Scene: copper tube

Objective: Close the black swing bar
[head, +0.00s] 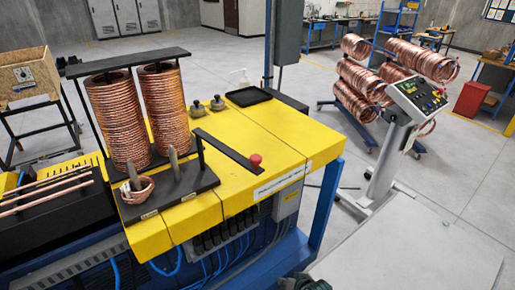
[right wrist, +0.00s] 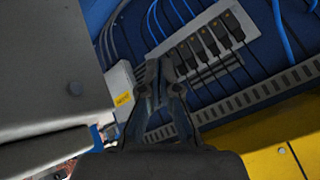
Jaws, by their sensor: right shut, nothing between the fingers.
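The black swing bar (head: 229,151) is a flat arm with a red knob (head: 255,160) at its free end. In the head view it reaches from a short post beside the coil stand out over the yellow machine top (head: 265,125), pointing right and toward me. My right gripper (head: 305,283) is at the bottom edge of the head view, low in front of the machine and well apart from the bar. In the right wrist view the right gripper (right wrist: 163,68) is shut and empty, facing the machine's blue side. The bar is not visible there. My left gripper is not in view.
Two tall copper coils (head: 117,122) stand in a black frame, with a small copper coil (head: 137,190) in front. A grey flat surface (head: 410,250) fills the lower right. A control panel (head: 417,97) stands on a post. Black connectors (right wrist: 208,45) and cables line the machine's side.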

